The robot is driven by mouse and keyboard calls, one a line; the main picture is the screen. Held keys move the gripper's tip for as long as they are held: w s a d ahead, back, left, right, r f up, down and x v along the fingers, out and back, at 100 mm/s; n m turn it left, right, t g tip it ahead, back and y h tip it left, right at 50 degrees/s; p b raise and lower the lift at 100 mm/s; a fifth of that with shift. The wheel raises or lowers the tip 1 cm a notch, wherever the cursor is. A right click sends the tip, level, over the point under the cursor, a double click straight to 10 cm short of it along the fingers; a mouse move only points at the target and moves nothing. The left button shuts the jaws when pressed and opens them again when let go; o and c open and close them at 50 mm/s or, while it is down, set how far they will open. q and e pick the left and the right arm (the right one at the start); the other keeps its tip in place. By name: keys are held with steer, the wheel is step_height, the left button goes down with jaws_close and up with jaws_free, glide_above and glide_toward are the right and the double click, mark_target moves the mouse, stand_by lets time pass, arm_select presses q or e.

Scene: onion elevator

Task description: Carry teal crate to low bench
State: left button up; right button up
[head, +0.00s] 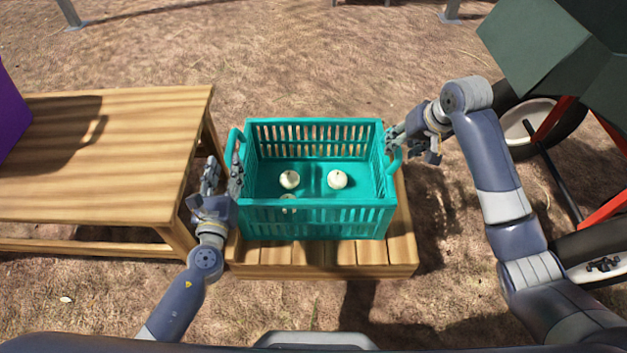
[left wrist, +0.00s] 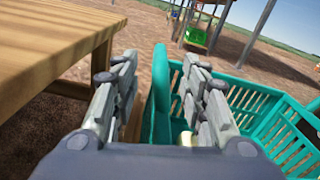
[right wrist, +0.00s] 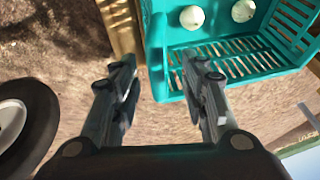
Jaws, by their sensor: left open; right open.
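The teal crate (head: 318,218) sits upright on a low slatted wooden bench (head: 320,271). Several white onions lie inside it, among them one at the right (head: 337,179) and one at the left (head: 289,179). My left gripper (head: 222,178) is open at the crate's left handle. In the left wrist view that handle (left wrist: 160,95) stands between the open fingers. My right gripper (head: 394,146) is open at the crate's right handle (head: 394,162). Whether any finger touches the crate is unclear.
A taller wooden table (head: 110,150) stands close on the left, with a purple object (head: 12,115) at its far left edge. A wheeled thing with a dark green body (head: 545,45) and a black tyre (head: 540,125) stands on the right. Open dirt ground lies behind the crate.

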mark_target(233, 132)
arm_select(q)
steer(key=w, duration=0.8)
steer(key=shift+w, duration=0.35)
arm_select(e)
steer(key=x, duration=0.8)
steer(key=shift+w+a+f, duration=0.1)
steer(key=shift+f, duration=0.2)
arm_select(q)
jaws_close()
arm_select(e)
jaws_close()
arm_select(q)
steer(key=shift+r, duration=0.3)
arm_select(e)
steer(key=shift+w+r, duration=0.1)
steer(key=shift+r, duration=0.1)
